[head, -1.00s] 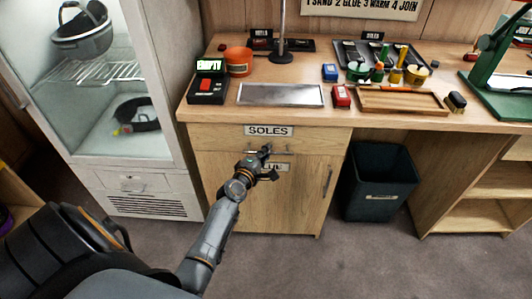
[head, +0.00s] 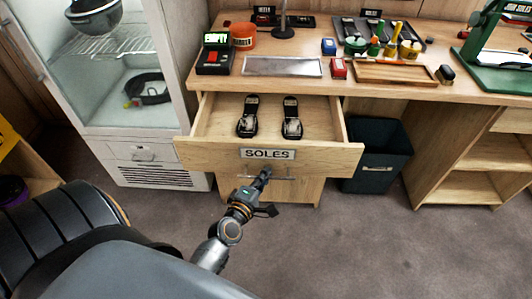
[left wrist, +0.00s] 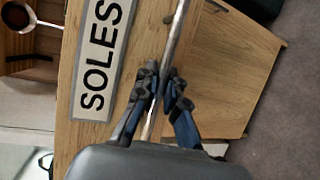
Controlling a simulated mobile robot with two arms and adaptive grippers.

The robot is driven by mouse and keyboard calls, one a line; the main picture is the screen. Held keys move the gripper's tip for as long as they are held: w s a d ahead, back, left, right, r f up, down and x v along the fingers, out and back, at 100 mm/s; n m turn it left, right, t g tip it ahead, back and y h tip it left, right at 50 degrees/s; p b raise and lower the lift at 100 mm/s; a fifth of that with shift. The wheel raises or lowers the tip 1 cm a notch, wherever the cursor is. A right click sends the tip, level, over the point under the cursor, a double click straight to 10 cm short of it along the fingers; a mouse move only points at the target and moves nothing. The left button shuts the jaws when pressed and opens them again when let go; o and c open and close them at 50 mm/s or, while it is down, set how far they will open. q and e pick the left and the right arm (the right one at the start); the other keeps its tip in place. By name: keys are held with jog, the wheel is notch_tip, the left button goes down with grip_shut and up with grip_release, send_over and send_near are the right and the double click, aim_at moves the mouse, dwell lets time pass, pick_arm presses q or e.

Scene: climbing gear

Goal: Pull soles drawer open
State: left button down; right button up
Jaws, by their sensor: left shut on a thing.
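The wooden soles drawer (head: 215,155) stands pulled out from the workbench, with its "SOLES" label (head: 267,154) on the front. Two dark soles (head: 247,117) (head: 292,118) lie side by side inside it. My left gripper (head: 262,179) is at the drawer's metal bar handle (head: 284,178), below the label. In the left wrist view the two fingers (left wrist: 162,95) are closed around the handle (left wrist: 178,35), with the label (left wrist: 103,55) to the left. My right gripper is not in view.
A dark bin (head: 377,155) stands right of the drawer under the bench. A glass-fronted cabinet (head: 148,152) stands to the left. Tools, a wooden tray (head: 396,74) and a metal plate (head: 283,67) lie on the benchtop. Carpet in front is clear.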

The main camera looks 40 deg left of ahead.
pick_arm(q)
jog(key=s+d, duration=0.6)
jog(key=s, duration=0.4)
jog(key=shift+s+d, duration=0.1)
jog(key=c, duration=1.7)
grip_release()
jog(key=v, duration=1.2)
jog(key=shift+f, duration=0.1)
